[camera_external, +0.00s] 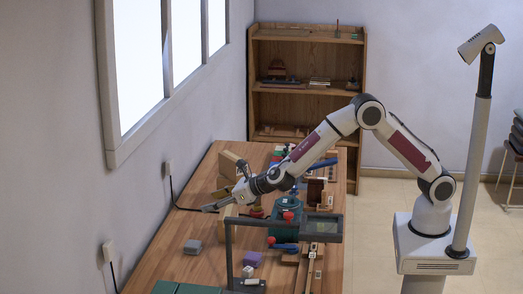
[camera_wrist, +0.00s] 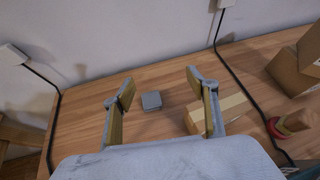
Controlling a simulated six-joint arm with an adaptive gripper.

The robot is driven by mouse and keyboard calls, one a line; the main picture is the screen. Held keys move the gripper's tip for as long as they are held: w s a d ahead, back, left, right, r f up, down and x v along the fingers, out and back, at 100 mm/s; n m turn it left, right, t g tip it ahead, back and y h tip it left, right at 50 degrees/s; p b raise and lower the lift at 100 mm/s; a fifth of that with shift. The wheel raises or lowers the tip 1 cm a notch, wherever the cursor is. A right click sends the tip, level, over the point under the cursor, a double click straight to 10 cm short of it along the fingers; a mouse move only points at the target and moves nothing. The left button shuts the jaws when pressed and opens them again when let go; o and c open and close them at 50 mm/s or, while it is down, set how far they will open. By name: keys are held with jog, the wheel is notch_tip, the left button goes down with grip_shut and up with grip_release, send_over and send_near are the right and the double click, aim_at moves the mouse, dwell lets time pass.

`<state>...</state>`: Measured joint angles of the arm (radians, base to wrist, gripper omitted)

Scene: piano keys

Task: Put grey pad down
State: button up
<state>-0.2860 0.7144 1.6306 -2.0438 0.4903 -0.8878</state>
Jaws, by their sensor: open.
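A small grey pad (camera_external: 193,246) lies on the left part of the wooden table in the external view. In the wrist view the grey pad (camera_wrist: 152,101) rests on the table, seen beyond and between my fingers. My gripper (camera_wrist: 160,88) is open, with its two fingers spread apart and nothing between them. In the external view my gripper (camera_external: 209,208) is above the table near the wall, apart from the pad and farther back than it. Its fingertips are small and hard to make out there.
The wooden table (camera_external: 160,270) has bare surface around the pad. A light wooden block (camera_wrist: 222,112) is near my right finger, and cardboard-like boxes (camera_wrist: 300,65) stand at the right.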

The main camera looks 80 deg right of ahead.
jog(key=shift+s+d+f+g, duration=0.15)
jog(key=shift+d+f+g, duration=0.15)
jog(key=shift+d+g, duration=0.4)
jog(key=shift+s+a+f+g, duration=0.1)
jog(key=shift+a+g, duration=0.05)
jog(key=shift+g, duration=0.15)
jog(key=shift+a, duration=0.1)
jog(key=g+y, duration=0.1)
jog(key=y, duration=0.1)
send_over(198, 244)
jog(key=s, duration=0.6)
jog(key=shift+n, duration=0.3)
jog(key=shift+w+a+f, duration=0.1)
jog(key=shift+a+f, duration=0.05)
jog(key=shift+f, duration=2.35)
jog(key=shift+a+f, duration=0.1)
jog(key=shift+f, duration=2.4)
jog(key=shift+w, duration=0.1)
jog(key=shift+x, duration=1.25)
